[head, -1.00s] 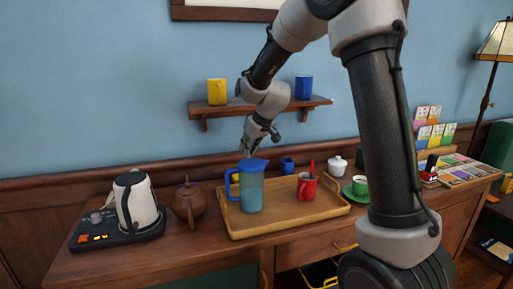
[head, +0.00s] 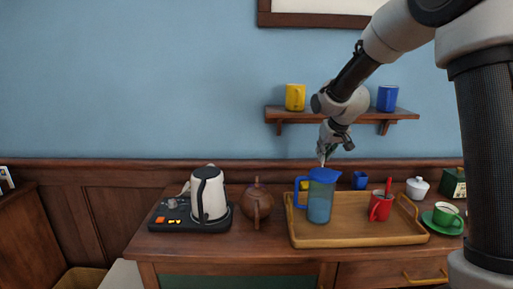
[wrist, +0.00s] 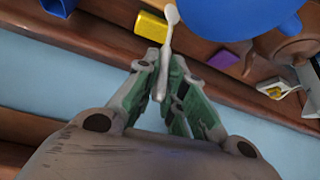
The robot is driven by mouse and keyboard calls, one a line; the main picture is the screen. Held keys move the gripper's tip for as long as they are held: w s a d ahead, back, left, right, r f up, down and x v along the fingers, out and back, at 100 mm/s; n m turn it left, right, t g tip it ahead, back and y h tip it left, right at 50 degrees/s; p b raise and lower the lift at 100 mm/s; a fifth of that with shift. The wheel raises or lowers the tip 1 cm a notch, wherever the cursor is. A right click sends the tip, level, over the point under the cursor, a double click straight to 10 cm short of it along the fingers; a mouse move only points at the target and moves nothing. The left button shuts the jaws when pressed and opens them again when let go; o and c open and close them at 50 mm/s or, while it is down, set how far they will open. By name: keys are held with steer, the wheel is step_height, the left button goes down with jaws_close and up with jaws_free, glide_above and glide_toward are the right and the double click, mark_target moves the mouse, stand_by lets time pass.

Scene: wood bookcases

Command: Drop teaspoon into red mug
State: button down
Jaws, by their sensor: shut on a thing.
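My gripper (head: 325,158) is shut on a pale teaspoon (wrist: 166,65), which juts out past the fingertips in the wrist view (wrist: 168,62). In the head view my gripper hangs just above and behind the blue pitcher (head: 319,205), and the teaspoon is too small to make out clearly. The red mug (head: 378,210) stands on the right part of the wooden tray (head: 365,240), to the right of my gripper and lower. A red stick-like thing (head: 388,186) rises from the mug. The mug does not show in the wrist view.
The blue pitcher's lid fills the top of the wrist view (wrist: 235,15). A small blue container (head: 360,180) stands behind the tray. A teapot (head: 257,205) and kettle (head: 212,195) are at left.

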steer(key=w+d+f+m+h, duration=0.1)
steer(key=w+d+f, duration=0.1)
steer(key=w+d, duration=0.2)
steer(key=shift+w+f+m, duration=0.3)
steer(key=shift+w, duration=0.05)
steer(key=shift+d, duration=0.2)
